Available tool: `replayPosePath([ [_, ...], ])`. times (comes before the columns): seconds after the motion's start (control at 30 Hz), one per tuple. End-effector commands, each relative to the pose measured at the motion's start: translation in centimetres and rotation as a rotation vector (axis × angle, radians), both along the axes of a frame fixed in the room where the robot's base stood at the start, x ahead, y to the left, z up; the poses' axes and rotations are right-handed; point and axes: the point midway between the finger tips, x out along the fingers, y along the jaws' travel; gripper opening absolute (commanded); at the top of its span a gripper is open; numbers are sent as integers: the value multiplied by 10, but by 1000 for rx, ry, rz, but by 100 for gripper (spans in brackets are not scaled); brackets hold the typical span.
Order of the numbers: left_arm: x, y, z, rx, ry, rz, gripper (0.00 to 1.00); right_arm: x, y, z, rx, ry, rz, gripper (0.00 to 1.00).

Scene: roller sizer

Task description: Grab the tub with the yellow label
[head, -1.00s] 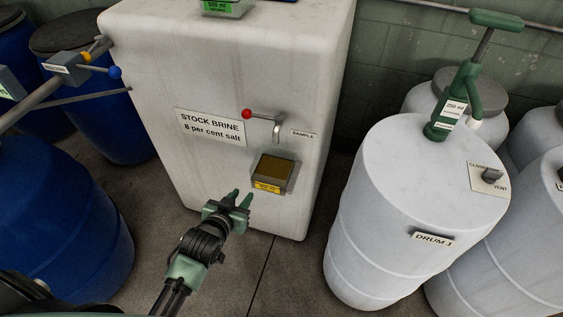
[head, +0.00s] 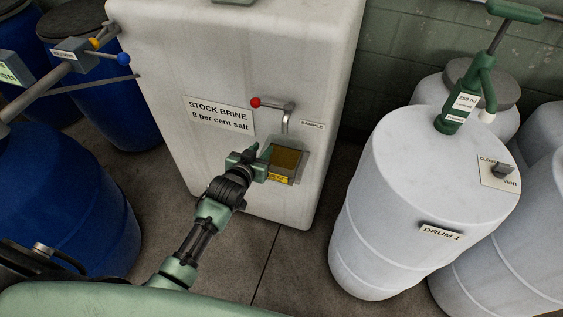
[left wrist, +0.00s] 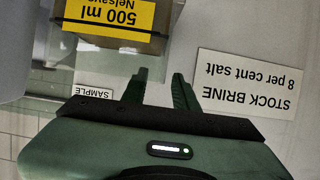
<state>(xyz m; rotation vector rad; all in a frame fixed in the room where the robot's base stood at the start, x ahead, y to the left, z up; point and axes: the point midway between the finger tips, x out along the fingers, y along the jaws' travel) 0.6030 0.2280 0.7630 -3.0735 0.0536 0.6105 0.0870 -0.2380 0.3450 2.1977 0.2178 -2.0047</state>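The tub with the yellow label (head: 286,159) sits below the tap on the front of the white stock brine tank (head: 240,60). It is squarish, with brown contents. My left gripper (head: 257,154) is at the tub's left side and partly covers its label in the head view. In the left wrist view the tub (left wrist: 108,42) is upside down at upper left, with "500 ml" on its label. The fingers of my left gripper (left wrist: 160,82) are apart with nothing between them, and the tub is beside them. My right gripper is not in view.
The red-knobbed tap (head: 286,112) is just above the tub. A white drum marked DRUM 1 (head: 385,235) with a green pump (head: 462,97) stands at right. Blue barrels (head: 75,215) stand at left. Bare floor (head: 285,270) lies between tank and drum.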

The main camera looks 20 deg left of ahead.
Motion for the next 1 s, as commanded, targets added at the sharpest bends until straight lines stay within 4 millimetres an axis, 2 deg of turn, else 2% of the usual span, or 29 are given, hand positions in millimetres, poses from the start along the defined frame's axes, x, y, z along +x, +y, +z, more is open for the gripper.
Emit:
replayPosePath([
  [0.1,14,-1,-6,0,-1,-1,29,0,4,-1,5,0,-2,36],
  [0.2,19,-1,-8,0,-1,-1,29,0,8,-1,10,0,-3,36],
  [0.43,19,-1,-8,0,0,-1,29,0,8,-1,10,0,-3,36],
  [0.53,19,-1,-8,0,0,-1,1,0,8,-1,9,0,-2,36],
  [0.57,19,-1,-8,0,0,-1,0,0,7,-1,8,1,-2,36],
  [1.0,19,-1,-8,0,0,-1,0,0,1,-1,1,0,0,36],
])
